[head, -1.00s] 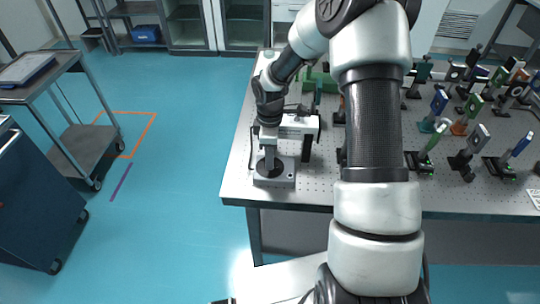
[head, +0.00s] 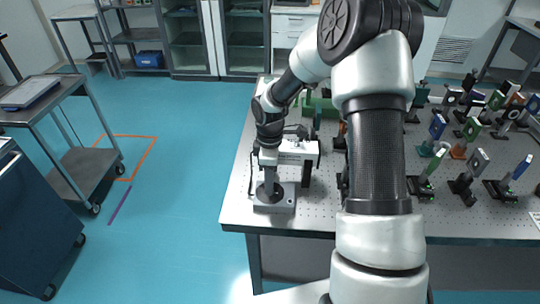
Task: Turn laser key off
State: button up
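A grey box (head: 275,206) sits at the near left corner of the perforated optical table (head: 325,215), with a dark round patch on its top. My gripper (head: 269,188) points straight down at that patch, its tips at or just above it. The laser key itself cannot be made out; the gripper and the dark patch hide it. Whether the fingers are open or shut is too small to tell. A white housing (head: 297,149), perhaps the laser, stands on a dark post just behind and right of my gripper.
Several mounted optics (head: 462,180) fill the right side of the table. A green part (head: 318,104) lies behind the white housing. My arm covers the table's middle.

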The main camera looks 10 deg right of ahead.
notch_tip(320, 180, up, 16)
dwell(0.3)
jog(key=shift+f, duration=0.15)
